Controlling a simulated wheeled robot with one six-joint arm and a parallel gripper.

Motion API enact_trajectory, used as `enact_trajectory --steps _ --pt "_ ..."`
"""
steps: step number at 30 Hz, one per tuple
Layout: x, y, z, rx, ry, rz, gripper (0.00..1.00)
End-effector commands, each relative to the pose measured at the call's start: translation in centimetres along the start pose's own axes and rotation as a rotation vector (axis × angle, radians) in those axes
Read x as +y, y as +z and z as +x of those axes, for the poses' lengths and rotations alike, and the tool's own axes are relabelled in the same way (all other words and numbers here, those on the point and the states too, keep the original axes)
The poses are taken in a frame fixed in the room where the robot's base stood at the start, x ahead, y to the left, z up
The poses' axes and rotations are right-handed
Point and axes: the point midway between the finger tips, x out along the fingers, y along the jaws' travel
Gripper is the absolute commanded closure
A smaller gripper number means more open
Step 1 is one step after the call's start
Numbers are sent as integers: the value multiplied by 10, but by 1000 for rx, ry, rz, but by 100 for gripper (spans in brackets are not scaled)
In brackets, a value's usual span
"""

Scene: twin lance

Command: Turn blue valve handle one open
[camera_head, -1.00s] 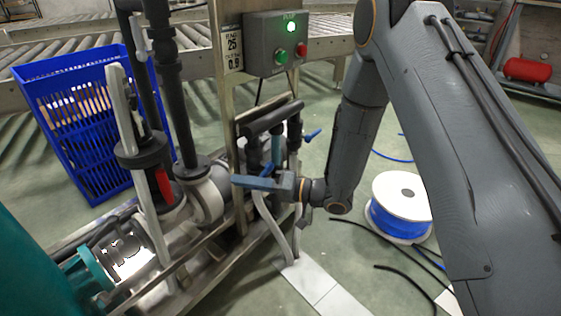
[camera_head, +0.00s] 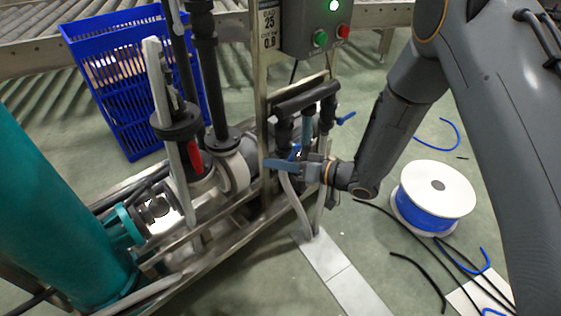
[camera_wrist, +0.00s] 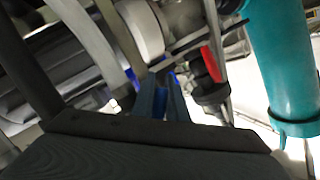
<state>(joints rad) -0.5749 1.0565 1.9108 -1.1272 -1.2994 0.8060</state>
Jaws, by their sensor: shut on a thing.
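My gripper (camera_head: 283,164) is low at the pipe group in the head view, pointing left with blue-grey fingers. Its jaws are shut on a blue valve handle (camera_wrist: 160,97), a blue strip between the two fingers in the wrist view. In the head view a small blue part of this handle (camera_head: 296,152) shows just above the fingers; the rest is hidden. A second blue handle (camera_head: 346,118) sticks out to the right of the black pipes (camera_head: 306,96), apart from the gripper. Which handle is number one cannot be read.
A control box (camera_head: 315,25) with a lit green lamp is above the pipes. A red-handled valve (camera_head: 194,155) and teal tank (camera_head: 60,210) stand left. A blue crate (camera_head: 125,115) is behind. A cable spool (camera_head: 432,196) and loose hoses lie on the floor right.

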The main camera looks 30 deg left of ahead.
Motion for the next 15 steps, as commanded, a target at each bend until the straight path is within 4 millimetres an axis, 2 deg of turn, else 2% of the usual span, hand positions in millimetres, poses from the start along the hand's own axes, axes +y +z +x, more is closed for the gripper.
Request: enact_trajectory --steps 6,7,10,15 --pt "-1 -4 2 4 -5 -7 100" --pt "-1 -4 2 4 -5 -7 86" --pt "-1 -3 1 4 -3 -5 69" --pt "2 -3 -3 6 3 -2 68"
